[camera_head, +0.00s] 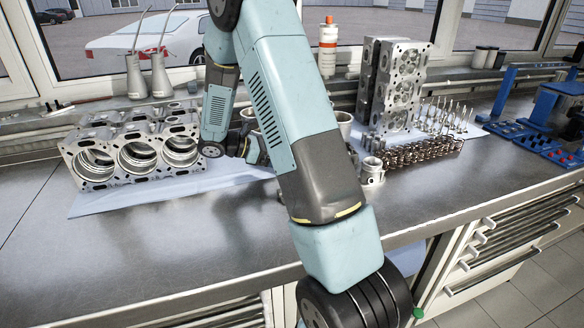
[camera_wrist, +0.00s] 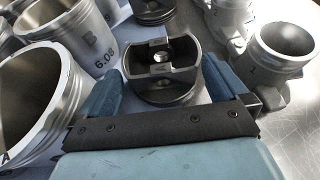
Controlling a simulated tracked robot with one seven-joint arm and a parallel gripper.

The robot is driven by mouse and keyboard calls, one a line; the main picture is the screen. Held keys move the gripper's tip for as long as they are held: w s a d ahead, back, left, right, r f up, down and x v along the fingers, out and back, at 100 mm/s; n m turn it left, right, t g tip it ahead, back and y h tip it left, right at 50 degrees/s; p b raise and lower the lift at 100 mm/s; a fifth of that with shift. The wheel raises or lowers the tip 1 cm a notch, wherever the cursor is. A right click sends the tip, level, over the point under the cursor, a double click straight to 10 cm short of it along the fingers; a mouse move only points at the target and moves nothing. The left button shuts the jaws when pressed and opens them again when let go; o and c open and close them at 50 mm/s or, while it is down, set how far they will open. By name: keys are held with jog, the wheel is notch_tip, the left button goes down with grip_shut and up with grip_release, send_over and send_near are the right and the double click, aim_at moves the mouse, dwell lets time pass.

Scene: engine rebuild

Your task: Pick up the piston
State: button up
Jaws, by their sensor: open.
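In the wrist view a dark metal piston (camera_wrist: 160,68) stands on the mat between the two blue fingers of my gripper (camera_wrist: 160,88). Its open, slotted side faces up and its ringed end is down. The fingers are apart, one on each side of the piston; I cannot tell whether either touches it. In the head view my arm hides the gripper's fingers and this piston.
Metal cylinder liners (camera_wrist: 85,40) stand close on the left, and a round-bored metal part (camera_wrist: 283,48) stands on the right. An engine block (camera_head: 137,150) lies left on the bench. Cylinder heads (camera_head: 395,88) and valve springs (camera_head: 425,152) are right. The front bench strip is clear.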

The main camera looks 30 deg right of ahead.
jog(key=shift+c, duration=0.5)
jog(key=c, duration=0.9)
